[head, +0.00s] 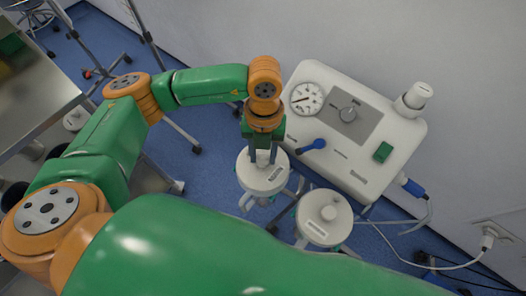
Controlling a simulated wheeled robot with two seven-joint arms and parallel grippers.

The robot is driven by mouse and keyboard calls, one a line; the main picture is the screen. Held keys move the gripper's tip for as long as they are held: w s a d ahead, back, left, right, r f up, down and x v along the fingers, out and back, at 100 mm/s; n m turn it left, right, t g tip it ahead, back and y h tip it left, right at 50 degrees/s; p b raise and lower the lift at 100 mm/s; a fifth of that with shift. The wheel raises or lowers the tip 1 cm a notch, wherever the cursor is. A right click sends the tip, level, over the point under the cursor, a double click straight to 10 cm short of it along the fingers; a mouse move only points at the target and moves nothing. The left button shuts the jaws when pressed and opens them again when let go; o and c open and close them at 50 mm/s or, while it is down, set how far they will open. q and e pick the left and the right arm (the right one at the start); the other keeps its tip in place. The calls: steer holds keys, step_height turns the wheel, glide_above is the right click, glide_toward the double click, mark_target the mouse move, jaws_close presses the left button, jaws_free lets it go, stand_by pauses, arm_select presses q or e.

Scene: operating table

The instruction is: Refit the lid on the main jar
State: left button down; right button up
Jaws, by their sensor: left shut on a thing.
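My left gripper (263,158) points down from above, its fingers shut on the top of a round white lid (257,182). The lid has a small dark label and lies roughly level. The jar beneath is mostly hidden; grey stand parts show below the lid's edge, and I cannot tell whether the lid is seated or held just above. I cannot tell from the picture which jar is the main one. My right gripper is not in view.
A white suction unit (335,150) with a dial gauge (306,98), a knob and a blue fitting (311,146) stands close behind the jars. A cable runs to a wall socket (490,232) at right. A steel table (35,95) is at the left. My green arm covers the foreground.

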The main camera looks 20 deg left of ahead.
mark_target(263, 157)
arm_select(q)
steer(key=shift+f, duration=0.2)
steer(key=shift+f+b, duration=0.3)
steer(key=shift+b, duration=0.2)
steer(key=shift+f+b, duration=0.55)
steer(key=shift+f, duration=0.1)
steer(key=shift+c, duration=1.9)
jaws_free()
steer(key=shift+r, duration=0.1)
steer(key=r, duration=0.4)
steer(key=w+r, duration=0.1)
steer(key=r, duration=0.2)
steer(key=shift+a, duration=0.1)
steer(key=shift+s+f, duration=0.1)
steer(key=shift+f, duration=0.05)
